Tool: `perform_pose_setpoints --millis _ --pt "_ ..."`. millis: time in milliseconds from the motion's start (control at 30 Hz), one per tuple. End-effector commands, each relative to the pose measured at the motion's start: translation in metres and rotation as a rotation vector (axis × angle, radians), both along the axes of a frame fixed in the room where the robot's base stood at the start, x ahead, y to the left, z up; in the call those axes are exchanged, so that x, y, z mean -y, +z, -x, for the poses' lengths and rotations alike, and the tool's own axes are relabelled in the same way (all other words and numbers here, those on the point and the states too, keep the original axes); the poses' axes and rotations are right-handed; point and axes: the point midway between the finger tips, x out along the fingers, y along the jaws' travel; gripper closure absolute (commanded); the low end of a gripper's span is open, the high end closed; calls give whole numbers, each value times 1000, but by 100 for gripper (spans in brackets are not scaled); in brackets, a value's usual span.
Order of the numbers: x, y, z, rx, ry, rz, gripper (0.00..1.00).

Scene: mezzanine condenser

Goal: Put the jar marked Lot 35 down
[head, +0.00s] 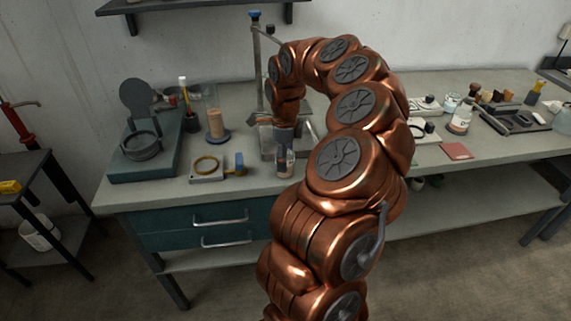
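A small clear glass jar (285,166) with darker contents is directly below my gripper (284,146), near the front edge of the grey bench (235,188). My gripper points down and its dark fingers meet the top of the jar. The fingers are too small and dark to show whether they are closed on it. I cannot tell whether the jar's base touches the bench or hangs just above it. Any marking on the jar is too small to read.
Left of the jar are a pale block with a yellow ring (207,167), a blue item (239,164) and a tan cylinder on a dark base (216,125). A metal stand (258,62) rises behind. Several bottles and a red-brown pad (456,151) lie right. My arm hides the bench's middle.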

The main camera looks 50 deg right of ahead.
Motion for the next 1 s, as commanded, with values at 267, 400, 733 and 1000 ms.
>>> perform_pose_setpoints --millis 267,400,733,1000 --pt "0 0 0 0 0 0 33" --pt "0 0 0 0 0 0 47" --pt "0 0 0 -1 1 -1 82" --pt "0 0 0 -1 1 -1 88"
